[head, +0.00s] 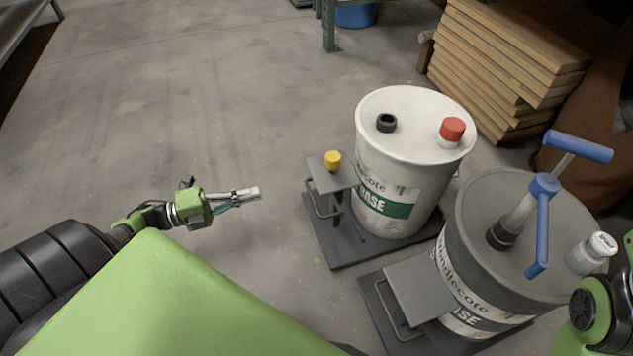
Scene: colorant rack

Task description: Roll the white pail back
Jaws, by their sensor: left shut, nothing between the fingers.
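The white pail (381,167) stands upright on a dark dolly (344,250) with a small raised shelf and a handle on its left side. Its lid carries a black ring-like fitting (386,122) and a red cap (452,130). A yellow cap (333,160) sits on the dolly's shelf. My left gripper (251,193) is shut and empty, over the floor left of the dolly and apart from it. My right arm shows only in part at the lower right edge; its gripper is out of view.
A grey pail (470,262) with a blue-handled pump (543,186) and a white-capped spout (592,250) stands close on the right, on its own dolly (380,306). Stacked boards (500,65) lie behind. The floor at left and back left is clear.

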